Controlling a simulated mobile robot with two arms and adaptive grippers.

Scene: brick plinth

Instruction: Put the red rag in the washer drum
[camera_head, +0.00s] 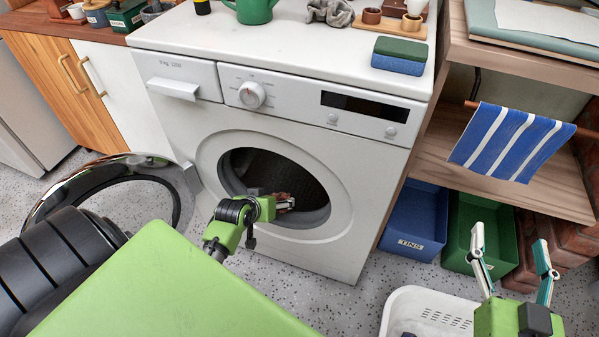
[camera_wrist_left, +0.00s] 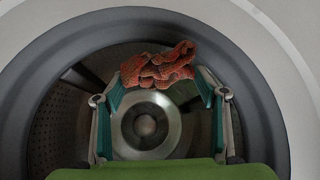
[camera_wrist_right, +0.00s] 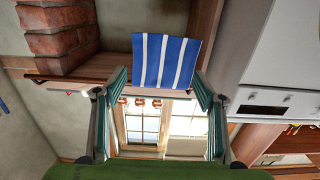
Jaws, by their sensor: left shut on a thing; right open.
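The white washer (camera_head: 300,100) stands in the middle of the head view, its round door (camera_head: 100,178) swung open to the left. Its dark drum (camera_head: 270,168) is open to the front. My left gripper (camera_head: 284,204) is at the drum opening, shut on the crumpled red rag (camera_head: 283,197). In the left wrist view the rag (camera_wrist_left: 155,68) is bunched between the fingertips, in front of the drum's inside. It is mostly hidden in the head view. My right gripper (camera_head: 510,247) is open and empty at the lower right, away from the washer.
A white basket (camera_head: 402,307) stands on the floor at lower right. A blue bin (camera_head: 415,215) and a green bin (camera_head: 462,225) stand right of the washer. A striped blue towel (camera_head: 510,142) hangs above them. A green-topped sponge (camera_head: 400,58) and a green watering can (camera_head: 252,11) sit on top.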

